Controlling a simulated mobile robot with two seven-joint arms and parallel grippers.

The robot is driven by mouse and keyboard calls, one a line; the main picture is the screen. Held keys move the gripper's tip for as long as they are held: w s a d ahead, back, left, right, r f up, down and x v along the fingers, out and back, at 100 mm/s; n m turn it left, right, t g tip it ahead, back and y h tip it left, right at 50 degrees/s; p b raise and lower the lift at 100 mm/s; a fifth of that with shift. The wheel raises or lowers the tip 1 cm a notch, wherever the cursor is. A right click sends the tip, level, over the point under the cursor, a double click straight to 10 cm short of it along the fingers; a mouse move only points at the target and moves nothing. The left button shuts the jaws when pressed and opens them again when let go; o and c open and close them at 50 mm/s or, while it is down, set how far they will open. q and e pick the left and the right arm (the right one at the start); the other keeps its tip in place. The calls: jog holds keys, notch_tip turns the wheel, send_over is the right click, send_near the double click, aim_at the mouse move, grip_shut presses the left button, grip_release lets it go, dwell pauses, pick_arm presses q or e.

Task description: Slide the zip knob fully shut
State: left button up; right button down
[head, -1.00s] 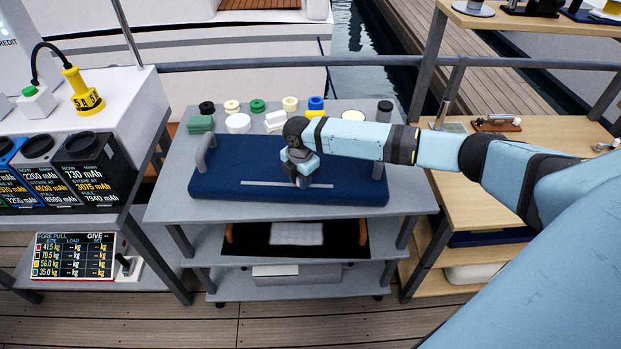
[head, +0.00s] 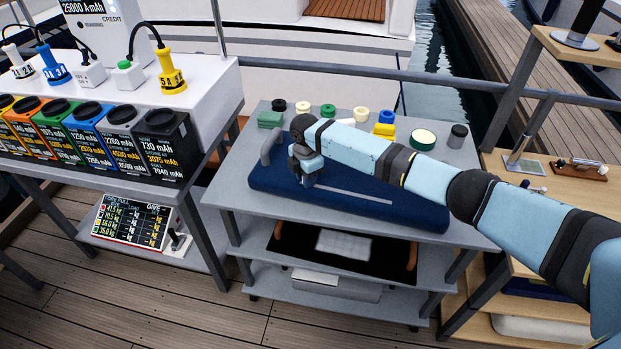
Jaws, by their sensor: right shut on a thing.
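A dark blue padded bag (head: 420,213) lies on the top shelf of a grey cart. A pale straight zip strip (head: 355,194) runs across its top. My right gripper (head: 306,182) points down at the left end of this strip, low over the bag. It is shut on the zip knob, which the fingers hide. A grey handle (head: 272,146) stands at the bag's left end. My right arm comes in from the right and covers part of the bag's back and right. My left gripper is not in view.
Several small round tins and blocks, one a green block (head: 270,119), stand behind the bag on the cart top (head: 235,190). A row of battery canisters (head: 160,150) is at left. A wooden shelf unit (head: 510,185) stands at right.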

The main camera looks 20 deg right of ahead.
jog(key=shift+a, duration=0.1)
jog(key=c, duration=0.9)
grip_release()
jog(key=shift+r, duration=0.15)
notch_tip(320, 180, up, 14)
jog(key=shift+f+b, duration=0.2)
jog(key=shift+b, duration=0.25)
jog(key=shift+a+f, duration=0.1)
jog(key=s+a+f+m+t+y+p, duration=0.2)
jog(key=s+a+f+m, duration=0.25)
jog(key=s+f, duration=0.4)
jog(key=s+a+f+m+t+y+p, duration=0.1)
jog(key=s+a+f+m+t+y, duration=0.15)
jog(key=s+a+f, duration=0.6)
jog(key=s+d+m+t+p, duration=0.1)
jog(key=s+d+m+t, duration=0.1)
jog(key=s, duration=0.5)
jog(key=s+d+f+m+t+h+p, duration=0.1)
jog(key=s+d+m+t, duration=0.1)
jog(key=s+d+m, duration=0.3)
jog(key=s+d+m+t+p, duration=0.1)
jog(key=s+d+m+t, duration=0.1)
jog(key=s, duration=0.7)
jog(key=shift+d+f+m+t, duration=0.15)
jog(key=shift+d+m, duration=0.3)
jog(key=shift+d, duration=0.05)
jog(key=shift+d+f+m+t, duration=0.1)
jog(key=shift+d+f+m, duration=0.05)
jog(key=shift+d+m, duration=0.35)
